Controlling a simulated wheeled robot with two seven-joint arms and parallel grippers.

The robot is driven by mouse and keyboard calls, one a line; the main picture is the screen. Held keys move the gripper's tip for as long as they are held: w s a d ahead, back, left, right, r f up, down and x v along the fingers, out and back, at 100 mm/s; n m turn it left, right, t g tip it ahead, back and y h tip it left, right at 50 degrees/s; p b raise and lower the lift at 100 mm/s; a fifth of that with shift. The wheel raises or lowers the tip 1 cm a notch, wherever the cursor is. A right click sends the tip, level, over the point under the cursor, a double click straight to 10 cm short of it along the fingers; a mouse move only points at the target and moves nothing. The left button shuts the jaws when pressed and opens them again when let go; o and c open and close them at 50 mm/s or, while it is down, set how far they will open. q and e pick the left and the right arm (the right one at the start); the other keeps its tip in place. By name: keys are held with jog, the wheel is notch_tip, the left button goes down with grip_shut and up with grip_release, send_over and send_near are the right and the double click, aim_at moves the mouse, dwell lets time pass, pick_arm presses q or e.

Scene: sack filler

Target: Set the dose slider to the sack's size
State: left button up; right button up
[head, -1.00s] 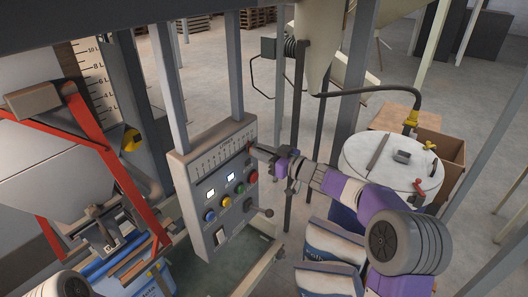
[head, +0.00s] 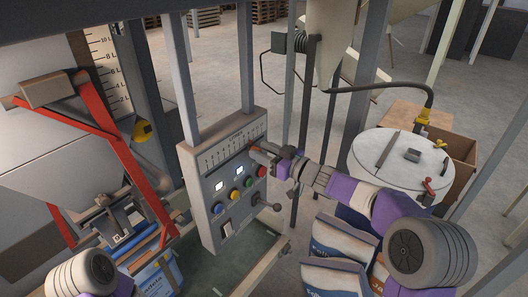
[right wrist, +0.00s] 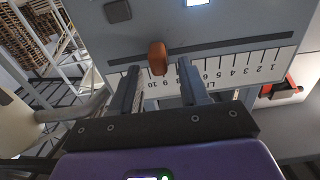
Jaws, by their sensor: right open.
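The dose slider is an orange-brown knob (right wrist: 157,58) on a dark slot beside a white litre scale (right wrist: 220,72). The knob stands toward the high-number end; its exact reading is unclear. My right gripper (right wrist: 160,84) is open, its fingers pointing at the panel on either side of the knob's line, with the knob just past the tips. In the head view my right gripper (head: 262,151) is at the upper right of the control panel (head: 210,222) and largely covers the knob. A blue-and-white sack (head: 162,277) is under the filler spout, partly cut off.
The panel has coloured buttons, two lit displays and a black-knobbed lever (head: 266,203). A hopper with red bars (head: 95,110) stands at left. More sacks (head: 340,240) and a white-lidded drum (head: 400,155) are at right. Grey posts flank the panel.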

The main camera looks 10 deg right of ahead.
jog(key=v, duration=0.7)
jog(key=shift+s+d+b, duration=0.15)
jog(key=shift+s+b, duration=0.05)
jog(key=shift+b, duration=0.1)
